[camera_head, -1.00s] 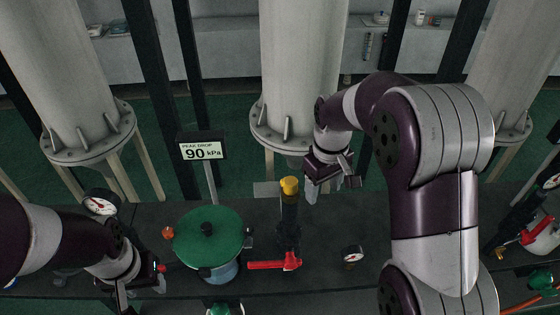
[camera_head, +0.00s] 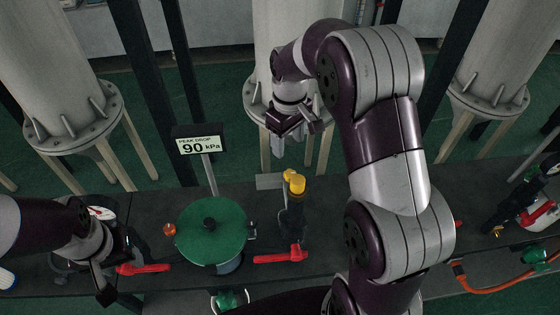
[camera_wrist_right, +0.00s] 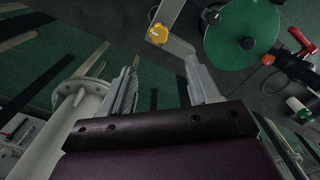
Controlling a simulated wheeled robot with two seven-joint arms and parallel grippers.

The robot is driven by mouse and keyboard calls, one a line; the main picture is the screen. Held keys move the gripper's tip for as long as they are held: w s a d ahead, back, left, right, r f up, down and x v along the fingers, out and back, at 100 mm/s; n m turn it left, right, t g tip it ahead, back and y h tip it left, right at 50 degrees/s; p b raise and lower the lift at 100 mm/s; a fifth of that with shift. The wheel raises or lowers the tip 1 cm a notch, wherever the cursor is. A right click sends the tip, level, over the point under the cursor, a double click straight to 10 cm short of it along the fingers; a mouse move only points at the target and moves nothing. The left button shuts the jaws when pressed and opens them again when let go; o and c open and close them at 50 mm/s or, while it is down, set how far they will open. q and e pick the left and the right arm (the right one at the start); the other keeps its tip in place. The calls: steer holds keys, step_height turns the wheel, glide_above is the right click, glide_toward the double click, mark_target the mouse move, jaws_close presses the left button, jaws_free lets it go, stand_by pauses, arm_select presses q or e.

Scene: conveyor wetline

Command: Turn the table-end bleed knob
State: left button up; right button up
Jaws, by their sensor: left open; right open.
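A yellow knob (camera_head: 297,183) tops the black upright fitting at the table's far side, with a second yellow part (camera_head: 288,175) just behind it. In the right wrist view a lobed yellow knob (camera_wrist_right: 158,34) sits by a grey bracket, beyond the fingertips; I cannot tell which yellow part it is. My right gripper (camera_head: 298,124) is open and empty, past the table's far edge and apart from the knobs. Its two fingers also show in the wrist view (camera_wrist_right: 160,85). My left gripper (camera_head: 112,282) is open at the near left, partly hidden by its wrist.
A green-lidded pot (camera_head: 211,230) stands left of the black fitting. Red lever handles (camera_head: 280,256) lie near it and by my left gripper (camera_head: 143,268). A sign reading 90 kPa (camera_head: 200,145) rises at the far edge. Flanged white columns (camera_head: 75,120) stand behind. An orange hose (camera_head: 485,289) lies right.

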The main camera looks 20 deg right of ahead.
steer(key=p, duration=0.2)
glide_above(290, 173)
steer(key=f, duration=0.6)
steer(key=shift+s+d, duration=0.1)
steer(key=shift+s, duration=0.2)
steer(key=f, duration=0.2)
steer(key=w+f+p, duration=0.1)
steer(key=f, duration=0.2)
steer(key=shift+a, duration=0.2)
steer(key=shift+s+d, duration=0.1)
steer(key=shift+s, duration=0.2)
steer(key=shift+c, duration=0.2)
arm_select(q)
steer(key=r, duration=0.2)
steer(key=s+r, duration=0.1)
steer(key=r, duration=0.1)
steer(key=shift+d, duration=0.25)
arm_select(e)
steer(key=c, duration=1)
